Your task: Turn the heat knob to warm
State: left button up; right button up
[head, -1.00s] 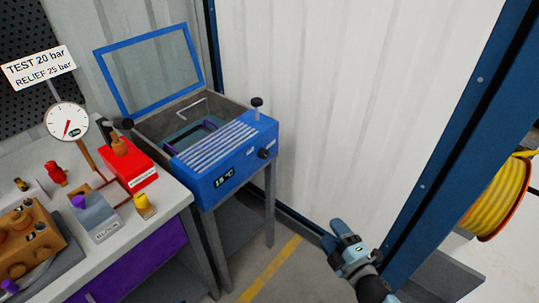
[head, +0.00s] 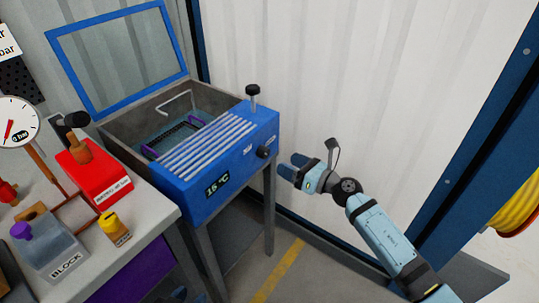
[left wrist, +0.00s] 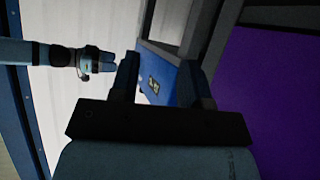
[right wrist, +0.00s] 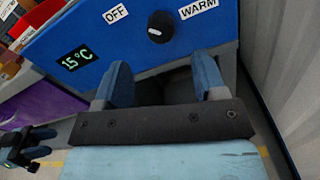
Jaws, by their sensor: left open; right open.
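The heat knob (head: 264,152) is a black round knob on the front of the blue heater box (head: 205,205). In the right wrist view the knob (right wrist: 160,27) sits between the OFF label (right wrist: 115,13) and the WARM label (right wrist: 198,8). A small white mark shows on its lower left. The display (right wrist: 76,58) reads 15 °C. My right gripper (head: 298,170) is open and empty, in front of the knob and slightly below it, apart from it. My left gripper (left wrist: 160,82) is open and empty, low in front of the heater stand.
The heater lid (head: 120,50) stands open, and a black-topped post (head: 253,90) rises from its right corner. The bench with a red unit (head: 93,172) and a grey block (head: 48,247) is at left. A corrugated wall (head: 300,60) stands behind, and a blue post (head: 470,120) at right.

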aim_at(267, 153)
jog(key=x, duration=0.7)
jog(key=shift+w+a+b, duration=0.15)
jog(key=shift+b, duration=0.25)
jog(key=c, duration=0.9)
